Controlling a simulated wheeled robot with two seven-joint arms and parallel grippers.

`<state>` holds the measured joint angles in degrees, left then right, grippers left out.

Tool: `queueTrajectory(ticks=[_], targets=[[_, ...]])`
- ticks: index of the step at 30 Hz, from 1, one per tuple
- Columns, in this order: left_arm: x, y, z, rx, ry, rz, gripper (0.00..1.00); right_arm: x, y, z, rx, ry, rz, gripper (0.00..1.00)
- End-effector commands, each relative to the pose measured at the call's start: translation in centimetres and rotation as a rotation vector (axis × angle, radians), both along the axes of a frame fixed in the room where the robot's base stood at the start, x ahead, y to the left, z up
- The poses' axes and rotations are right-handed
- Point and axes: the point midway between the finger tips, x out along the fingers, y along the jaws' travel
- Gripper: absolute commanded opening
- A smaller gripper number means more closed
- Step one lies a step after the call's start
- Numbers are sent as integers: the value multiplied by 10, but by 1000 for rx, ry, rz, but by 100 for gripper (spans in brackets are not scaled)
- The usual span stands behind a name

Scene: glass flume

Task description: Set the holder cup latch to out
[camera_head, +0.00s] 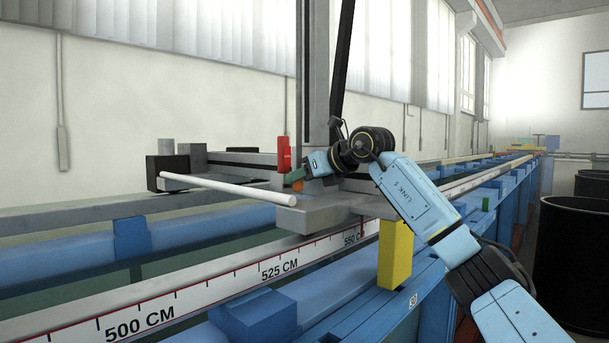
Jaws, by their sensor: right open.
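My right gripper (299,180) is at the grey carriage (325,212), with its arm coming in from the lower right. It points left, just right of and below a red upright piece (284,153). A small green part (294,175) and an orange part (298,186) show at its fingers. It is open, and I see nothing held in it. Whether it touches the red piece I cannot tell. I cannot make out for sure which part is the holder cup latch. My left gripper is out of view.
A white rod (225,187) sticks out from a black block (168,168) toward the front of the carriage. A grey column (314,80) rises behind my gripper. A yellow block (395,255) hangs below. A scale rail (215,290) runs along the flume. Black barrels (570,260) stand at right.

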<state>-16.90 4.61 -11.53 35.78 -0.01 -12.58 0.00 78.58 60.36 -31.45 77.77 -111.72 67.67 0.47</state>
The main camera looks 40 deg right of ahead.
Motion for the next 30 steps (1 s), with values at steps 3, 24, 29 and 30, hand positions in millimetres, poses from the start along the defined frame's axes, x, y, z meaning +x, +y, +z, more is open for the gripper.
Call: queueTrajectory(ticks=[3, 24, 29, 30], targets=[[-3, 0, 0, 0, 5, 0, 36, 0, 0, 0, 0, 0, 0, 45], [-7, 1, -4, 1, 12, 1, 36, -10, -2, 0, -1, -2, -1, 0], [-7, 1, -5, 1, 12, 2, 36, -17, -2, 0, 0, -1, 0, 0], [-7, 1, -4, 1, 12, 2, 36, -17, -2, 1, 1, -1, 0, 0]])
